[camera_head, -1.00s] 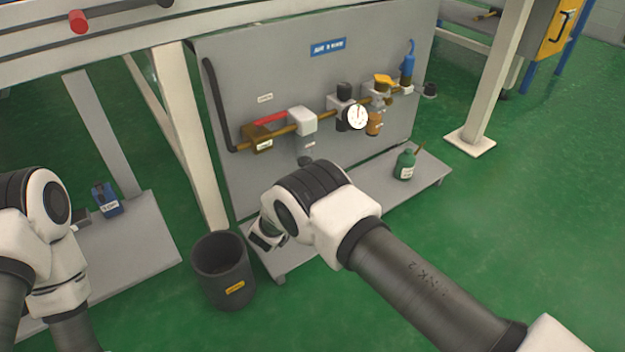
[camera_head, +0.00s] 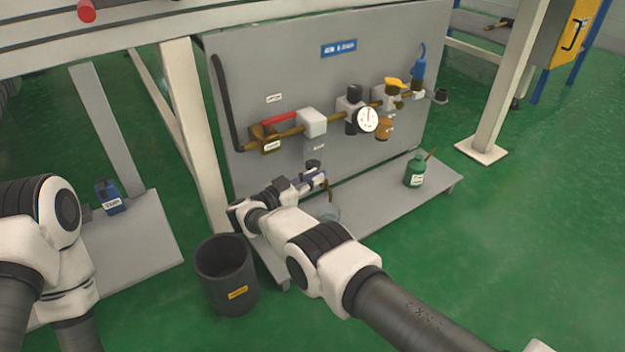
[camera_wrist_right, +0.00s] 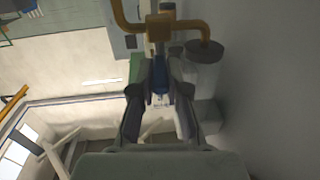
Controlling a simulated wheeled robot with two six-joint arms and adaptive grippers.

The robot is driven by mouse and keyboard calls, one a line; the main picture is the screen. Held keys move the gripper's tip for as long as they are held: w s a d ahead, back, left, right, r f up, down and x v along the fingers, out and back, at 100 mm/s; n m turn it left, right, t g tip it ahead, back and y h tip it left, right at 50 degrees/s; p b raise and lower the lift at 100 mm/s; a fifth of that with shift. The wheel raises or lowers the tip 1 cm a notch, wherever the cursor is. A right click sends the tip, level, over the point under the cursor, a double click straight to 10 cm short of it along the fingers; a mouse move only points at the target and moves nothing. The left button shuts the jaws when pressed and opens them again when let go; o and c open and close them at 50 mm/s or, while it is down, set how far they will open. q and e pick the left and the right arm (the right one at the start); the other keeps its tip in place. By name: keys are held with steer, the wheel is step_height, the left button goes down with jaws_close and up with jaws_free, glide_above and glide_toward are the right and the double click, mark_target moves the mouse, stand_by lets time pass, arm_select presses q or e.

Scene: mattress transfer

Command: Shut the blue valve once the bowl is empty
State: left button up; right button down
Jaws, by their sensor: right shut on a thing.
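My right gripper (camera_head: 316,180) reaches low in front of the grey panel. In the right wrist view its two fingers (camera_wrist_right: 160,88) are closed on a blue piece, the blue valve (camera_wrist_right: 160,72), below a brass fitting.
The panel (camera_head: 235,60) carries a brass pipe with a red lever (camera_head: 280,119), a gauge (camera_head: 367,120) and a yellow knob (camera_head: 394,83). A green bottle (camera_head: 415,172) stands on the shelf (camera_head: 375,208). A dark bucket (camera_head: 226,272) stands on the floor.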

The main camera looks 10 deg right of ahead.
steer(key=shift+d, duration=0.1)
steer(key=c, duration=1.2)
jaws_free()
arm_select(q)
steer(key=shift+r, duration=0.1)
arm_select(e)
steer(key=shift+o, duration=0.2)
